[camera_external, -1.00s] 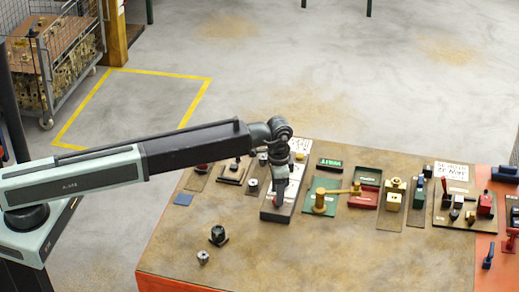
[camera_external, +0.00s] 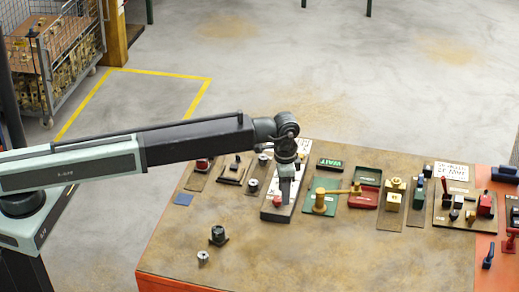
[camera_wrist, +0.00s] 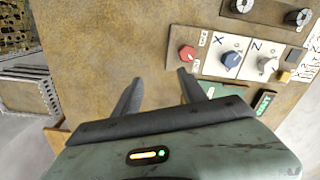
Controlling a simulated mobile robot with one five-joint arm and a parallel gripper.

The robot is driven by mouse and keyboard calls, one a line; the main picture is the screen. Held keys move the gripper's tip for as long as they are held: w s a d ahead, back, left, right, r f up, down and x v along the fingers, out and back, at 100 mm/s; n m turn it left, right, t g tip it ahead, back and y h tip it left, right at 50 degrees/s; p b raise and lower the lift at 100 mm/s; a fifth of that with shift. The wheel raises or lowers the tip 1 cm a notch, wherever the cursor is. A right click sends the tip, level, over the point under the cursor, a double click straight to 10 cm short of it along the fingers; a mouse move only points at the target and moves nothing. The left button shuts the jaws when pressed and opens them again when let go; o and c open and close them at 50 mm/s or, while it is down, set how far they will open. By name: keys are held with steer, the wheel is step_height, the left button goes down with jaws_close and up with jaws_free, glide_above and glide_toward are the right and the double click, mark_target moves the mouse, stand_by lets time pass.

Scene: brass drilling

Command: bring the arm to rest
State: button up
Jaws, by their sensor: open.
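My arm reaches from the left edge over the workbench in the external view. My gripper (camera_external: 286,190) hangs down from its end, in front of a narrow control panel (camera_external: 295,196) with a red knob (camera_external: 277,201). In the wrist view my gripper (camera_wrist: 160,82) shows two dark fingers spread apart with nothing between them. The red knob (camera_wrist: 187,53), a blue knob (camera_wrist: 232,60) and a grey knob (camera_wrist: 267,65) lie right of the fingers, apart from them. The exact height of the fingertips above the bench cannot be told.
The brown workbench (camera_external: 330,258) carries a row of small fixtures along its back, including a green plate with a brass handle (camera_external: 320,203) and a yellow block (camera_external: 394,199). Two small parts (camera_external: 218,235) stand at front left. The bench's front middle is clear.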

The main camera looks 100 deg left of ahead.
steer(key=w+d+f+m+b, duration=0.1)
steer(key=d+f+m, duration=0.1)
steer(key=d, duration=1.4)
steer(key=s+d+f+m+b, duration=0.1)
steer(key=s+d, duration=0.4)
steer(key=d, duration=0.5)
steer(key=s+d+f+m+b, duration=0.1)
steer(key=s+d+m, duration=0.1)
steer(key=s+d, duration=0.5)
steer(key=s+d+n, duration=0.1)
steer(key=s+d, duration=0.5)
steer(key=shift+s+r, duration=0.15)
steer(key=shift+s, duration=0.15)
steer(key=shift+o, duration=0.2)
